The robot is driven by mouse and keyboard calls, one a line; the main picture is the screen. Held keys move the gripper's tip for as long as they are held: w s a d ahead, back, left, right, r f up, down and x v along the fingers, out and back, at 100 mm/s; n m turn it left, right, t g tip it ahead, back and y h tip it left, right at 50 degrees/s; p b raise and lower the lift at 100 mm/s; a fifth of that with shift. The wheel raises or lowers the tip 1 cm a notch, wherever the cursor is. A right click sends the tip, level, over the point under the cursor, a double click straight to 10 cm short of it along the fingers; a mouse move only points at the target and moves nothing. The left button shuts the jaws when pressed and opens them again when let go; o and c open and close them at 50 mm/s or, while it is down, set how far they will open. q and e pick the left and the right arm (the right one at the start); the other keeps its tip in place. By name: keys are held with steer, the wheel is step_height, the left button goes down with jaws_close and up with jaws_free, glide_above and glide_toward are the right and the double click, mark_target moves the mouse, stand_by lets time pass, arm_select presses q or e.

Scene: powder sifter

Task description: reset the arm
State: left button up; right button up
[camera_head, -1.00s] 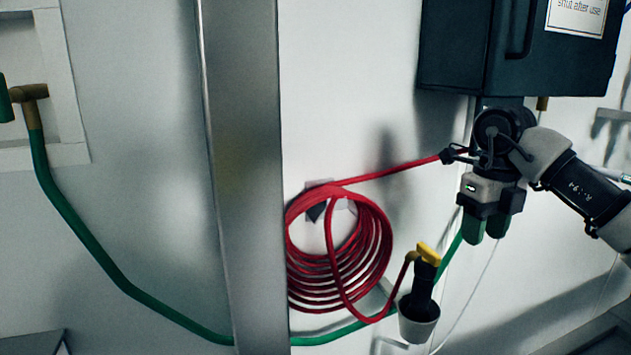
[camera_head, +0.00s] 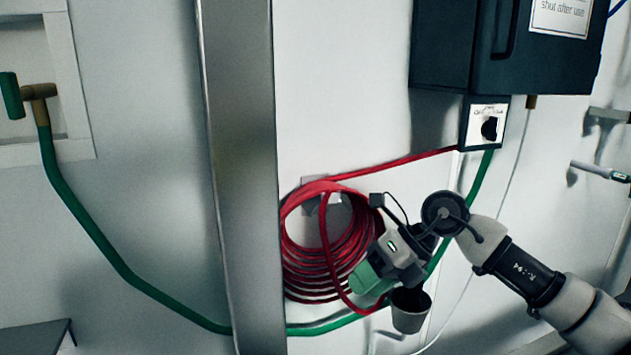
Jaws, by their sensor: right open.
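My right gripper (camera_head: 368,283) is at the lower right of centre, its green-tipped fingers pointing down and left. It is open, in front of the right side of the coiled red hose (camera_head: 318,245). A dark grey cup-shaped holder (camera_head: 409,312) shows just below the gripper's body. The gripper hides part of the coil and whatever stands in the holder. My right arm comes in from the lower right. My left gripper is not in view.
A dark cabinet (camera_head: 450,45) with a handle hangs at the upper right. A box with a black knob (camera_head: 490,126) sits beneath it. A grey metal post (camera_head: 240,170) stands left of the coil. A green hose (camera_head: 95,245) with a tap runs along the left wall.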

steer(key=s+a+r+m+t+y, duration=0.2)
steer(key=s+a+m+t+y, duration=0.35)
steer(key=a+m+y, duration=0.6)
steer(key=s+d+f+m+t+h, duration=0.2)
steer(key=d+f+m+t+h, duration=0.9)
steer(key=d+f+m+h, duration=1.05)
steer(key=s+d+f+m+g+y, duration=0.1)
steer(key=s+f+m+g, duration=0.25)
steer(key=s, duration=0.35)
steer(key=s+f+m+g, duration=0.2)
steer(key=s+g, duration=0.3)
steer(key=s, duration=0.3)
steer(key=s+d+f+m+g+y, duration=0.1)
steer(key=s+f+m+g, duration=0.25)
steer(key=s, duration=0.35)
step_height(320, 180, down, 28)
steer(key=s+n+g, duration=0.1)
steer(key=s+g, duration=0.1)
steer(key=s, duration=0.1)
steer(key=s+d+f+g, duration=0.1)
steer(key=s+d+f, duration=0.1)
steer(key=s+f, duration=1.2)
steer(key=shift+s+d+h, duration=0.25)
steer(key=shift+s+h, duration=0.05)
steer(key=shift+s, duration=0.1)
